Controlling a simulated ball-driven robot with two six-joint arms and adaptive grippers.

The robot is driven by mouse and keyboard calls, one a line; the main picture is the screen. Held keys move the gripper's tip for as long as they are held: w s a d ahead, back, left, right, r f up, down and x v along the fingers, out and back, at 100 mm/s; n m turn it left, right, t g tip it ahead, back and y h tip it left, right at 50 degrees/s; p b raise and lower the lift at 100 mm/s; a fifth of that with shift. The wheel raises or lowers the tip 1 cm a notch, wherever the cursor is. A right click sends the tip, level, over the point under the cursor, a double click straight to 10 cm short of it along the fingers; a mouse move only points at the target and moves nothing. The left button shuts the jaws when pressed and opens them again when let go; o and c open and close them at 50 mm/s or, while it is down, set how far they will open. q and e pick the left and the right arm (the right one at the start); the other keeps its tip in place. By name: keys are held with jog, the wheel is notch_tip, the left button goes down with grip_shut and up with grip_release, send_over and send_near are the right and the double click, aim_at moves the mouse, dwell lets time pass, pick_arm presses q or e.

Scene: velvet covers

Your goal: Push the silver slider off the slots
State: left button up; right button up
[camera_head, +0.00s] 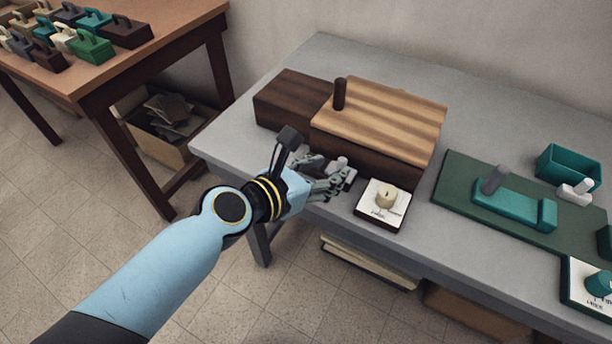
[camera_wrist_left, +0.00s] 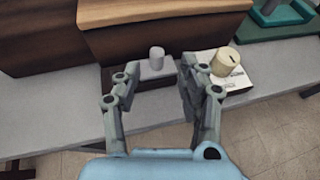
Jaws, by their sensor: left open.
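The silver slider (camera_wrist_left: 157,68), a small grey block with a round knob, sits at the front of the wooden box, over a dark piece. Its knob also shows in the head view (camera_head: 342,162), partly behind my fingers. The slots are not visible. My left gripper (camera_head: 335,180) is open at the front of the box. In the left wrist view its two fingers (camera_wrist_left: 158,76) stand apart, one on each side of the slider, with a visible gap. I cannot tell whether either finger touches it. My right gripper is not in view.
A cream knob (camera_head: 386,196) on a white card stands just right of my gripper. The wooden box (camera_head: 385,115) with a dark peg stands behind. A green board (camera_head: 460,165) with teal parts lies to the right. The front table edge is close.

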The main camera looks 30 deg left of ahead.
pick_arm(q)
jog(key=v, duration=0.7)
jog(key=shift+d, duration=0.1)
